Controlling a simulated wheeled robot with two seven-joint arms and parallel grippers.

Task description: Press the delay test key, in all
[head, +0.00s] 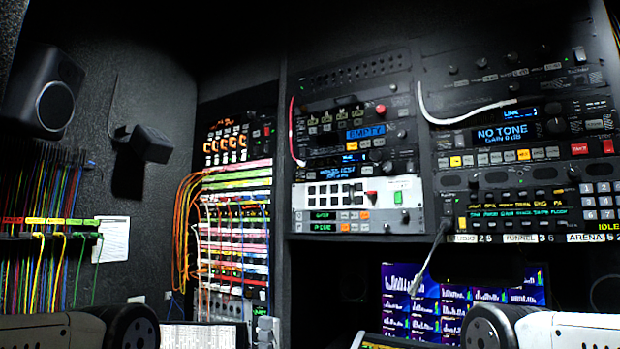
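No key can be read as "delay test" at this size. A rack unit in the middle column has a blue display (340,172) whose small text seems to include "TEST", with small keys and knobs around it. Below it is a silver panel (385,194) with black square keys, a green key and a red key. Neither gripper shows; only my arm links show at the bottom left and bottom right corners.
A patch bay (235,230) with many coloured cables stands left of the middle. Lit screens (460,300) sit below. Speakers (48,92) and hanging cables (45,190) line the left wall.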

